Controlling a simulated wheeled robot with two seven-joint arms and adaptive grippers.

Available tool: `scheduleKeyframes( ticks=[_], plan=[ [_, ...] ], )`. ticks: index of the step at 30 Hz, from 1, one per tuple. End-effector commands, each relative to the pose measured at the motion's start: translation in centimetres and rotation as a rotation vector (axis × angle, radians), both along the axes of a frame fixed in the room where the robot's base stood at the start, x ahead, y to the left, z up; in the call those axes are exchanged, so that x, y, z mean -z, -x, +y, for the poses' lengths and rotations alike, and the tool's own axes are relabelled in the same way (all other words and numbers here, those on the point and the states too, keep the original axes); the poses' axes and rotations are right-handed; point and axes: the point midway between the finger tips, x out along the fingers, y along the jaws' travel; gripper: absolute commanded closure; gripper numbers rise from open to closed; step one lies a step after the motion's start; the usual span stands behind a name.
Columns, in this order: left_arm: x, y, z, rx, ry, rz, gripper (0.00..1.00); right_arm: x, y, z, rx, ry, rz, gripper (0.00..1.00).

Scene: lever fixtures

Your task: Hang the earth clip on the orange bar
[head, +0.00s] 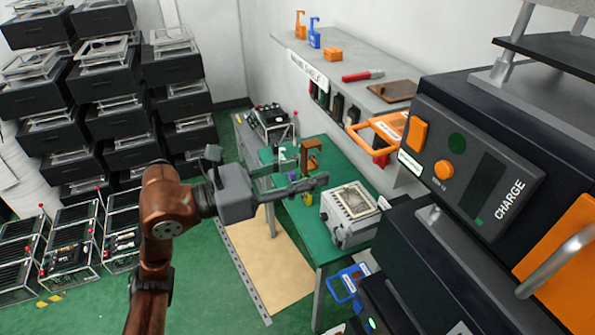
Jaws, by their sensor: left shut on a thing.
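My left gripper (322,181) reaches in from the left and stands in front of the green workbench. Its jaws are shut on a small grey thing at their tips, too small to identify; I cannot tell whether it is the earth clip. An orange bar-like frame (386,127) with a white label sticks out below the wall shelf, to the right of and above the gripper. A small red piece (381,160) shows just under it; I cannot tell whether it hangs there. My right gripper does not show.
The green workbench (333,262) carries a grey box-shaped device (350,214) and a brown upright stand (310,157). A shelf (352,92) holds a red-handled tool (362,75) and orange and blue items. The black CHARGE cabinet (475,165) blocks the right side.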

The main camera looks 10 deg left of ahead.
Motion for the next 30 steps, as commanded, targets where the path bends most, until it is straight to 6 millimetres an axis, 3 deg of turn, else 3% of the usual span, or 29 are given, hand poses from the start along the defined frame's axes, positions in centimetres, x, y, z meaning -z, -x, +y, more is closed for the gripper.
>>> scheduleKeyframes(
  ticks=[30],
  plan=[
    [-0.1, -4.6, -6.3, 0.001, 0.000, -0.001, 0.89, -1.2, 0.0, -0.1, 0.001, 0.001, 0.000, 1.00]
  ],
)
